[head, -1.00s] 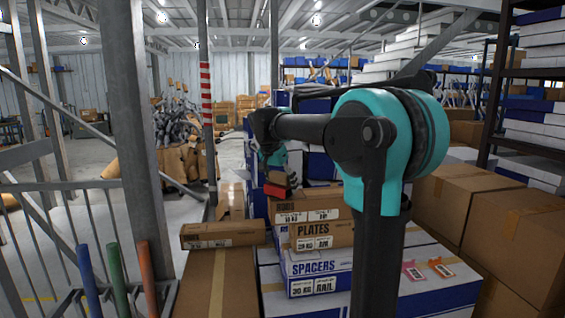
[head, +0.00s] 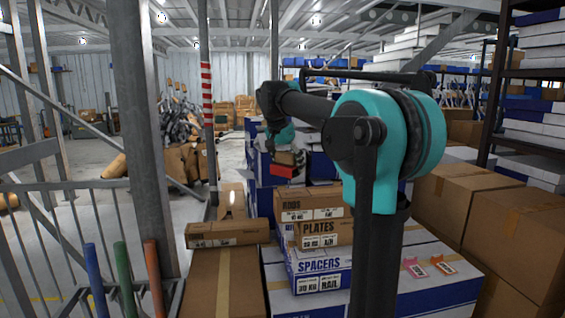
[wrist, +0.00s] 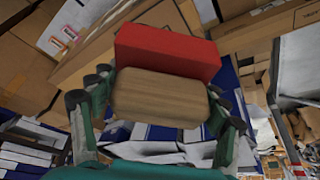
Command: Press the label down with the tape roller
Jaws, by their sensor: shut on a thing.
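My gripper (wrist: 158,108) is shut on the tape roller, which shows as a wooden block (wrist: 160,97) with a red block (wrist: 168,52) along its far side. In the head view the roller's red part (head: 283,171) hangs in the air above the stacked cartons, touching nothing that I can see. Two small labels, one pink (head: 414,268) and one orange-red (head: 443,265), lie on a white and blue box at the lower right, well away from the roller. They also show small at the top left of the wrist view (wrist: 66,36). Which label is meant I cannot tell.
Stacked cartons marked RODS (head: 306,207), PLATES (head: 325,233) and SPACERS (head: 320,266) stand below my gripper. A long carton (head: 227,234) lies at their left. Large brown boxes (head: 450,205) stand at the right. Railings and a grey post (head: 145,140) are at the left.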

